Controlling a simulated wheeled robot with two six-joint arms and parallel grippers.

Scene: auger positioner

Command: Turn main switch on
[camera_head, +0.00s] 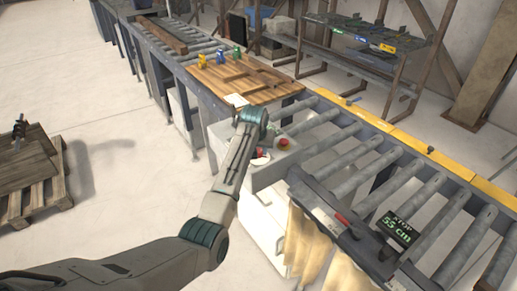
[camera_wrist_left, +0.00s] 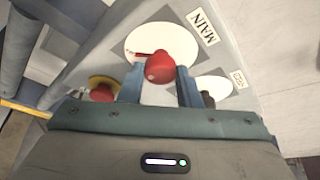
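The main switch is a red knob (camera_wrist_left: 160,68) on a round white plate (camera_wrist_left: 185,42), with a MAIN label (camera_wrist_left: 202,27) beside it in the left wrist view. My left gripper (camera_wrist_left: 160,88) has its two blue fingers apart, one on each side of the knob. Narrow gaps seem to show beside the knob, and I cannot tell whether either finger touches it. In the head view the left gripper is over the grey control box (camera_head: 290,158), where the red knob (camera_head: 259,153) partly shows. My right gripper is not in view.
A red button on a yellow disc (camera_wrist_left: 102,92) and a dark knob (camera_wrist_left: 208,99) on a white plate flank the main switch. A roller conveyor (camera_head: 370,160) with a stop display (camera_head: 398,229) lies to the right. A wooden-topped table (camera_head: 240,78) stands behind the box.

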